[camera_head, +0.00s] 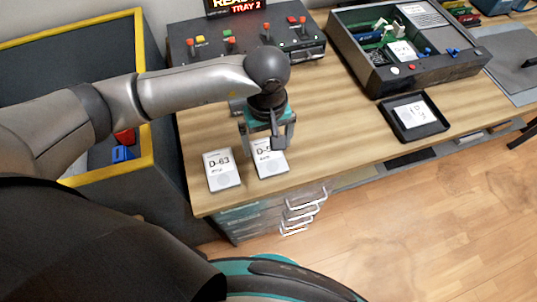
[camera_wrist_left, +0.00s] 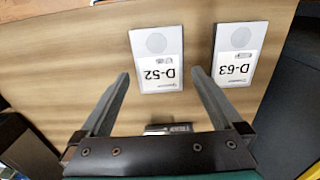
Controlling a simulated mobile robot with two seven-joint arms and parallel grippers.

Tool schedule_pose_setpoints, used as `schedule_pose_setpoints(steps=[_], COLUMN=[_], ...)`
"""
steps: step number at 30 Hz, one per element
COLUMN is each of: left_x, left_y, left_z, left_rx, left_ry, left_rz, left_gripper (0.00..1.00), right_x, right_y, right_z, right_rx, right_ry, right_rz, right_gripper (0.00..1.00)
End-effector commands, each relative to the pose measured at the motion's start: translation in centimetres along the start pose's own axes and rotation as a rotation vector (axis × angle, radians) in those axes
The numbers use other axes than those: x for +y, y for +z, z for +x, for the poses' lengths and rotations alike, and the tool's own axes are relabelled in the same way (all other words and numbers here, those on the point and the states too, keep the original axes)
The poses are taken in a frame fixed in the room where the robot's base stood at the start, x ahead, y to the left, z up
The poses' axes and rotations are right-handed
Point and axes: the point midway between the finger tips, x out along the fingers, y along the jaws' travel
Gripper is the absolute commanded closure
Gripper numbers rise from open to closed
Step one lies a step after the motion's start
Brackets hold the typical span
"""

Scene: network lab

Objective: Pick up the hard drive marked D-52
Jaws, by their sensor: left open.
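The hard drive marked D-52 (camera_wrist_left: 157,58) is a white-labelled flat block lying on the wooden desk. Its label reads upside down in the left wrist view. In the head view the D-52 drive (camera_head: 270,163) is partly hidden by my left gripper (camera_head: 266,140). In the left wrist view my left gripper (camera_wrist_left: 160,74) is open and empty. Its fingertips lie to either side of the D-52 drive's near end; I cannot tell the height gap. My right gripper is not in view.
A similar drive marked D-63 (camera_wrist_left: 239,54) lies close beside D-52. The desk (camera_head: 340,110) also holds a black tray with a drive (camera_head: 413,115), an open grey box (camera_head: 425,72) and a switch panel (camera_head: 215,58). A yellow-rimmed bin (camera_head: 147,90) stands at left.

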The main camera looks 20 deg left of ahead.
Motion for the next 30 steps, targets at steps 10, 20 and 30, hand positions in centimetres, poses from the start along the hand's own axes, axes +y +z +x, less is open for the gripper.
schedule_pose_setpoints(steps=[10, 20, 30], left_x=[0.1, 0.1, 0.1], left_y=[-0.1, -0.1, -0.2], left_z=[3.7, 3.6, 3.6], left_rx=[-0.001, -0.001, -0.001], left_ry=[0.001, 0.001, 0.001], left_rz=[0.0, 0.0, 0.0], left_gripper=[0.0, 0.17, 0.55], right_x=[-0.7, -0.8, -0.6], right_y=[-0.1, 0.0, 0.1], right_z=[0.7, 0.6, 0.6], right_rx=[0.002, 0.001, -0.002], right_ry=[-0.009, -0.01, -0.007], right_rz=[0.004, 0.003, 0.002], right_gripper=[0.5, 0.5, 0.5])
